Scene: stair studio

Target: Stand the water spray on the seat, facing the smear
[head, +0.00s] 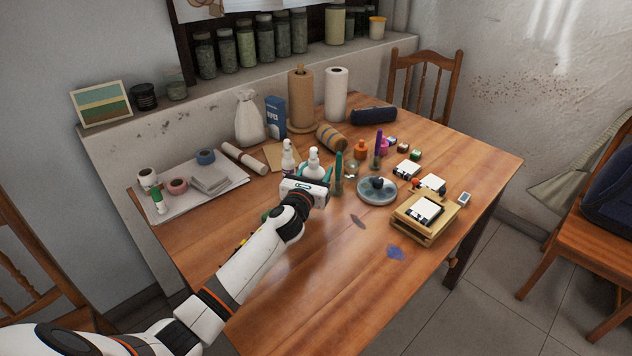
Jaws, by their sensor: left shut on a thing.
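My left gripper (313,177) reaches over the table from the lower left. It is shut on a white spray bottle (313,158), upright between the teal fingers; the gripper hides its lower part. A second white bottle with a nozzle (288,160) stands just left of it. Which way the held bottle's nozzle faces is too small to tell. My right gripper is out of view.
A blue round dish (377,191) and a wooden stand with a white-topped block (410,230) are right of the gripper. Green and purple upright items (338,168) stand close to it. Paper rolls (336,95) stand behind. The table's front (330,300) is clear.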

